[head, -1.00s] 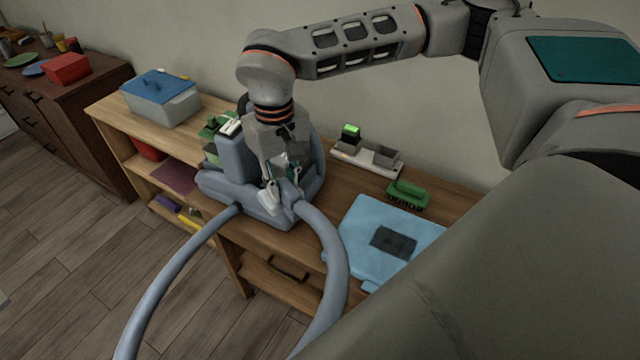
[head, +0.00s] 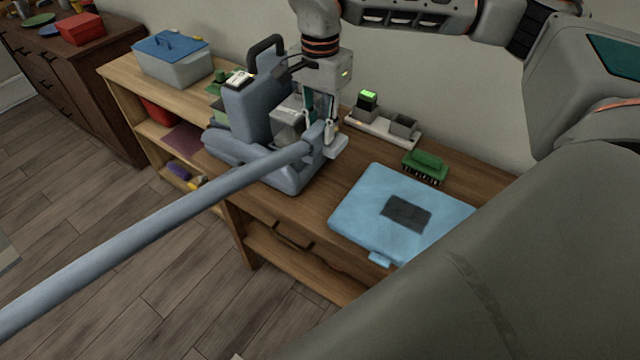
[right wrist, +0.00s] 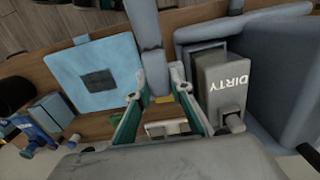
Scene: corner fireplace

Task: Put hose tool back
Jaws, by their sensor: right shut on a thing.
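The grey-blue cleaning machine (head: 252,112) stands on the wooden shelf unit, with its black handle up. Its tank marked DIRTY (right wrist: 222,85) shows in the right wrist view. A thick grey hose (head: 150,220) runs from the lower left up to my right gripper (head: 322,132), which is at the machine's right side. In the right wrist view my right gripper (right wrist: 160,82) is shut on the hose tool (right wrist: 155,68) at the hose end. The fingers partly hide the tool; I cannot tell whether it touches the machine. My left gripper is not in view.
A light blue case (head: 350,215) lies on the shelf top (head: 305,205), right of the machine. A green brush (head: 426,164) and a charger with a green light (head: 368,98) are behind it. A grey box with a blue lid (head: 175,85) stands at the left end.

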